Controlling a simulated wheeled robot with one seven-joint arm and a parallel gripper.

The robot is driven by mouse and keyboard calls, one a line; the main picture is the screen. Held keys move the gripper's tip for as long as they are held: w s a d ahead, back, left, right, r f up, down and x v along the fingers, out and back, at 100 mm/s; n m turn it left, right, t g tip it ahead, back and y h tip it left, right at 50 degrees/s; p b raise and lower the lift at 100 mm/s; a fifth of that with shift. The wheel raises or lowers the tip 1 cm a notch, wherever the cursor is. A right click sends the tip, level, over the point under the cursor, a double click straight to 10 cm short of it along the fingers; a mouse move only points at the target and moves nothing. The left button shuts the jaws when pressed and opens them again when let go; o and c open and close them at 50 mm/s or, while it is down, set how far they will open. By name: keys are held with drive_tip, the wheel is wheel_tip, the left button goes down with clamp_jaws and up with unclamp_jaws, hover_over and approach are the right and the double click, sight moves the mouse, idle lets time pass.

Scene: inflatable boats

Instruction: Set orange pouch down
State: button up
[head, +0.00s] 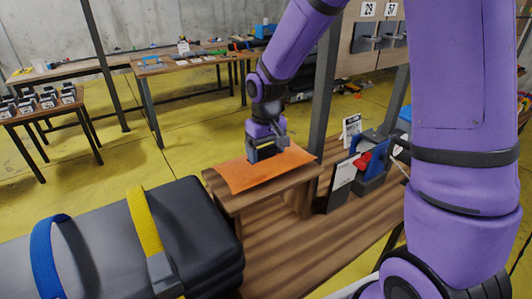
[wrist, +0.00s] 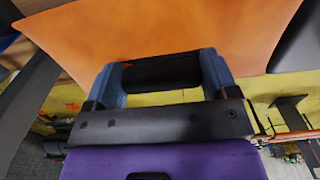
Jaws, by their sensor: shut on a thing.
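The orange pouch (head: 240,176) is flat and lies level at or just over the top of a small wooden stand (head: 243,204) in the head view. I cannot tell whether its whole underside touches the wood. My gripper (head: 265,155) points down at the pouch's middle and is shut on it. In the wrist view the pouch (wrist: 170,25) fills the top. There, the blue fingers of my gripper (wrist: 162,73) stand on either side of a dark, rounded grip part. The pouch's underside is hidden.
The stand is on a wooden bench (head: 290,262). A holder (head: 372,175) with cards and a red-and-blue tool stands at right. Further tables (head: 170,64) are at the back.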

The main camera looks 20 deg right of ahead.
drive_tip(key=shift+f, duration=0.45)
drive_tip(key=shift+f, duration=0.1)
drive_tip(key=o, duration=1)
